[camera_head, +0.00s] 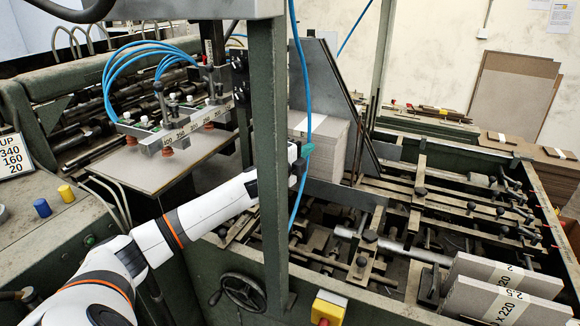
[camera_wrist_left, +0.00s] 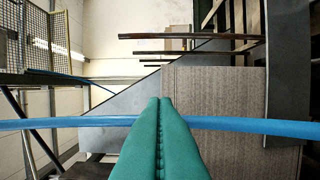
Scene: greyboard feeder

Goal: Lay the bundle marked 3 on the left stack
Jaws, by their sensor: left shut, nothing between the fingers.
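A stack of grey boards (camera_head: 328,140) stands behind the green post, with a white band (camera_head: 310,123) across its top. No number is readable on it. It also shows in the left wrist view (camera_wrist_left: 225,115), to the right of the fingers. My left gripper (camera_head: 307,150) is shut and empty, close to the stack's front side. Its teal fingers (camera_wrist_left: 160,115) are pressed together in the left wrist view. I cannot see a mark 3 on any bundle. My right gripper is out of view.
A blue hose (camera_head: 305,100) hangs beside my left gripper and crosses the wrist view. Banded bundles marked 2 (camera_head: 505,272) and 2.5 (camera_head: 500,303) stand at lower right. Metal rods and clamps (camera_head: 400,210) fill the bed.

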